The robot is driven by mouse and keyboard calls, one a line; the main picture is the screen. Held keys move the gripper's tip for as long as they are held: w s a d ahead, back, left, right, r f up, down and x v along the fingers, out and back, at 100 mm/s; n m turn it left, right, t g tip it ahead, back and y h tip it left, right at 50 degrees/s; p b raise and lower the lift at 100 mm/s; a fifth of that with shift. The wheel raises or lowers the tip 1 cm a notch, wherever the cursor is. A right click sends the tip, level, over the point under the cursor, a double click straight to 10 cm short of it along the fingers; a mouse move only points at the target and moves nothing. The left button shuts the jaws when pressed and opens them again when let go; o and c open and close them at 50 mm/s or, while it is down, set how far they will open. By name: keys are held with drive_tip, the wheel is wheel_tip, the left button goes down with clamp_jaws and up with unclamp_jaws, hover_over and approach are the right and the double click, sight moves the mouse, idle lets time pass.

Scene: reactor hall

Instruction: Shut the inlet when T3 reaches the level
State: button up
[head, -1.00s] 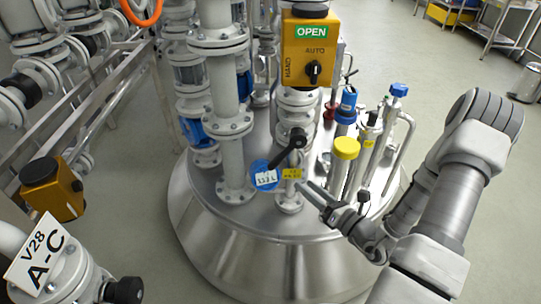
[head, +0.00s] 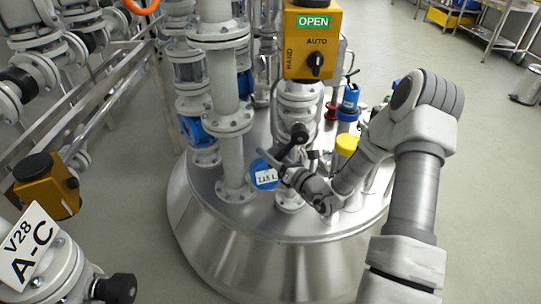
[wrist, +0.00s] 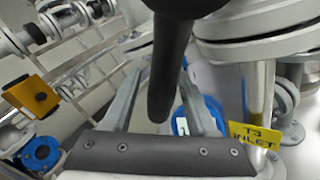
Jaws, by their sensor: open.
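The T3 inlet tag (wrist: 252,133) is yellow and hangs by a pipe at right in the wrist view. A black lever handle (wrist: 172,75) comes down between the two fingers of my gripper (wrist: 160,80). The fingers are open, one on each side of it; I cannot tell whether either touches. In the head view my gripper (head: 272,163) is at the valve below the orange box, and the lever (head: 298,134) is partly hidden. A round blue plate (head: 264,175) with a white label, too small to read surely, lies beside it on the tank lid.
An orange box (head: 312,40) with a green OPEN sign and a HAND/AUTO knob stands above the valve. Pipes (head: 215,90) crowd the left. A yellow-capped post (head: 346,145) stands close to my arm. A valve tagged V28 A-C (head: 30,248) is at lower left.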

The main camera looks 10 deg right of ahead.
clamp_jaws()
idle(0.3)
idle(1.2)
